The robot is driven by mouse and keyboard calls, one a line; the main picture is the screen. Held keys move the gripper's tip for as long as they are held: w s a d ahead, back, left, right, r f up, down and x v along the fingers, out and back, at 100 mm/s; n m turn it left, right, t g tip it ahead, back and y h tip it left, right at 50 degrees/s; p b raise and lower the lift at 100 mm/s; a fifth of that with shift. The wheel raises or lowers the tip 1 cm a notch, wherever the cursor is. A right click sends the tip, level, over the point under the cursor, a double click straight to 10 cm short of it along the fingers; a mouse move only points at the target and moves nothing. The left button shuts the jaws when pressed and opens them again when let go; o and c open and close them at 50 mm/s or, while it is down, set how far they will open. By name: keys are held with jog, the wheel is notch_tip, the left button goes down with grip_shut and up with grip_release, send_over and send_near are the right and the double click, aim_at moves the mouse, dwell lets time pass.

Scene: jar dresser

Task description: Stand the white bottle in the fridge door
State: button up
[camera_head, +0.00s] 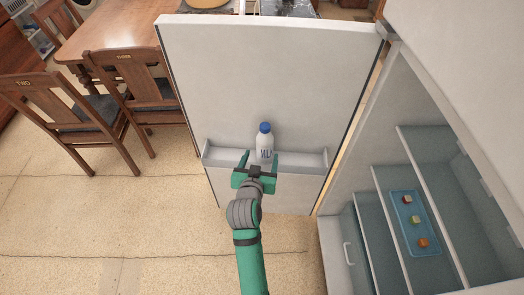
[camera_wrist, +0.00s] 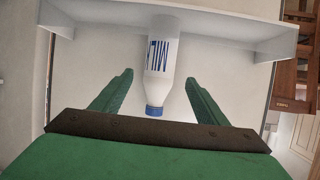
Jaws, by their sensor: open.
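The white bottle (camera_head: 264,146) has a blue cap and blue lettering. It stands upright in the shelf (camera_head: 305,160) on the inside of the open fridge door (camera_head: 262,80). In the wrist view the bottle (camera_wrist: 161,60) appears upside down, its cap toward my gripper. My gripper (camera_head: 260,158) is in front of the door shelf with its green fingers spread. In the wrist view the fingers of my gripper (camera_wrist: 157,84) lie to either side of the bottle with gaps, not touching it. The bottle's base is hidden by the shelf front and my gripper in the head view.
The fridge body (camera_head: 440,190) stands open at right, with shelves and a blue tray (camera_head: 427,246) holding small blocks. A wooden table (camera_head: 125,28) and chairs (camera_head: 62,115) stand at left behind the door.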

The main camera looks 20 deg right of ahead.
jog(key=s+a+f+n+t+y, duration=0.15)
jog(key=s+a+f, duration=0.35)
jog(key=s, duration=0.5)
jog(key=s+a+f+n+y, duration=0.2)
jog(key=s+a+y, duration=0.1)
jog(key=s+a, duration=0.5)
jog(key=s+a+r+n+t+y, duration=0.1)
jog(key=s+r, duration=0.1)
jog(key=s, duration=0.7)
jog(key=s+a+r+n+t+y, duration=0.1)
jog(key=s+r, duration=0.2)
jog(key=s, duration=0.7)
jog(key=shift+s+a+r, duration=0.25)
jog(key=shift+a+r, duration=0.1)
